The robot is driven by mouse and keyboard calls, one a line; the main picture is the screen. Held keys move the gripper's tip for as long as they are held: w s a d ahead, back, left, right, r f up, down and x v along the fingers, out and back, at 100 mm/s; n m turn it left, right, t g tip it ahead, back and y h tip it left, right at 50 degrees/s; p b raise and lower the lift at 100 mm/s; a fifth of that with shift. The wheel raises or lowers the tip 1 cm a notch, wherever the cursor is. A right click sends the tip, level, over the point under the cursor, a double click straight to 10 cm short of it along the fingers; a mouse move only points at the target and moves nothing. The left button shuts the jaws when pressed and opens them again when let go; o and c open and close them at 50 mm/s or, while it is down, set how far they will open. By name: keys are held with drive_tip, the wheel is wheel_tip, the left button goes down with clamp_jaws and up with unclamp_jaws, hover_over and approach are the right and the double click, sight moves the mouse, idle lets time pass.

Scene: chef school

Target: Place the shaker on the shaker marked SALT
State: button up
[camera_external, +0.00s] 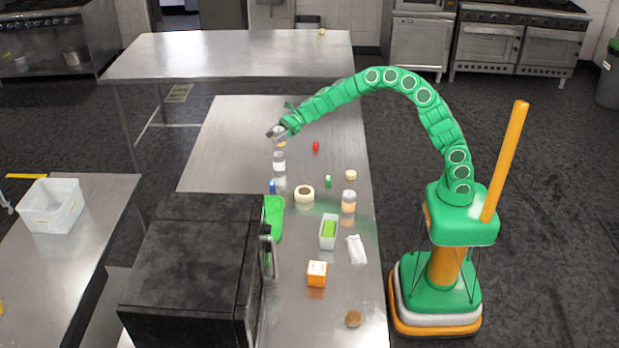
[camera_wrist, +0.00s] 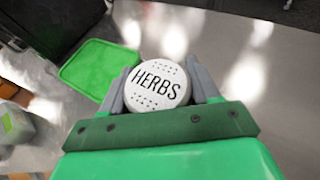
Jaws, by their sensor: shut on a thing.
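My gripper (camera_external: 278,133) is shut on a shaker whose white, holed lid reads HERBS; the herbs shaker (camera_wrist: 157,86) sits between the two grey fingers in the wrist view. In the external view the gripper is raised above the steel table, and the held shaker is small and partly covered by it. A clear shaker with a pale lid (camera_external: 279,163) stands upright on the table just below the gripper in the picture, apart from it. Another shaker with orange-brown contents (camera_external: 349,201) stands nearer the right edge. No SALT marking is readable.
The far left is clear.

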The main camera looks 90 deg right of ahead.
sight(278, 150)
drive_tip(key=shift+w+f, duration=0.25)
drive_tip(key=shift+f, duration=1.55)
drive_tip(key=shift+f, duration=0.15)
drive_tip(key=o, duration=1.2)
drive_tip(key=shift+c, duration=0.2)
drive_tip(key=shift+s+d+r, duration=0.1)
drive_tip(key=shift+s+r, duration=0.05)
drive_tip(key=shift+r, duration=0.1)
drive_tip(key=v, duration=1.1)
drive_tip(key=shift+s+d, duration=0.2)
